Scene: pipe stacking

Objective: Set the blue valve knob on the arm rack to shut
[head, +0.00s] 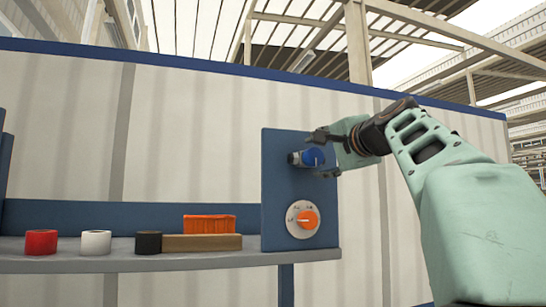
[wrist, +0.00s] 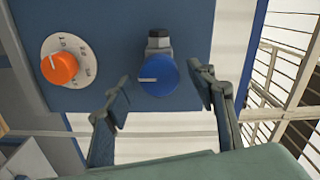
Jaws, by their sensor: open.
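The blue valve knob (head: 313,157) sits on the upper part of the blue rack panel (head: 282,195) in the head view. It also shows in the wrist view (wrist: 160,78), with a pale pointer line pointing left in that picture, on a grey fitting with a dark nut (wrist: 158,40). My gripper (head: 326,155) is at the panel in front of the knob. In the wrist view my gripper (wrist: 160,92) is open, one finger on each side of the knob. Gaps show between the fingers and the knob's rim, wider at the right.
An orange dial (head: 303,219) with a numbered white face sits below the knob.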

